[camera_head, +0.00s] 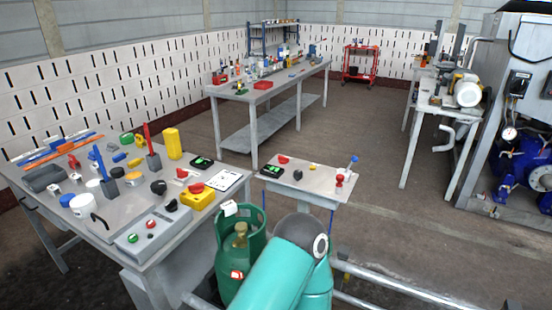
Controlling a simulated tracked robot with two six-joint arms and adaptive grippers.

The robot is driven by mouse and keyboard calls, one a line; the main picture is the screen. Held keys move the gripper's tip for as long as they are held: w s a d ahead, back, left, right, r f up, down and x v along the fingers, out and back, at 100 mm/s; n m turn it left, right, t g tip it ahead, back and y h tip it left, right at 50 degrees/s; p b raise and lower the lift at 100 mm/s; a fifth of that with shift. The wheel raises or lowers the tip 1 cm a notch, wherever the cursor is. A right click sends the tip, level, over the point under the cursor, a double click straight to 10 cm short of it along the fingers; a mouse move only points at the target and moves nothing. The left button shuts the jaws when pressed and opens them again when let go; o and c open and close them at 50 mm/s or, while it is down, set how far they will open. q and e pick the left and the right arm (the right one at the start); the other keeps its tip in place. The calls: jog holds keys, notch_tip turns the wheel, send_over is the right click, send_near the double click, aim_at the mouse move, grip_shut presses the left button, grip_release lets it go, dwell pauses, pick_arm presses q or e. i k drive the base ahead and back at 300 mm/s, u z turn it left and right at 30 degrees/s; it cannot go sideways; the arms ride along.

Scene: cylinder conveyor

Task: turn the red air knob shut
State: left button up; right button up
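Several red knob-like parts are in view, and I cannot tell which is the air knob. One red knob (195,188) sits on a yellow box (198,200) at the right front of the left table. A red part (283,159) lies at the back of the small table, and a small red fitting (339,181) stands at its right. A red-and-white part (237,275) shows at the front of the green gas cylinder (240,258). Neither gripper is in view. My teal arm link fills the bottom middle and hides part of the floor and cylinder area.
The left table (165,262) is crowded with tools, cups and a grey button box (150,235). The small table (310,182) stands right of it. A long bench (240,95) and a red cart (360,62) stand behind. Pipes (400,288) run along the lower right. Middle floor is clear.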

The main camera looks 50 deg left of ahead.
aim_at(282, 160)
jog(key=u, duration=0.1)
jog(key=k, duration=0.9)
jog(key=u, duration=1.4)
jog(key=i, duration=0.6)
jog(key=z, duration=0.3)
jog(key=k, duration=0.95)
jog(key=u, duration=0.15)
jog(key=i, duration=0.95)
jog(key=z, duration=0.05)
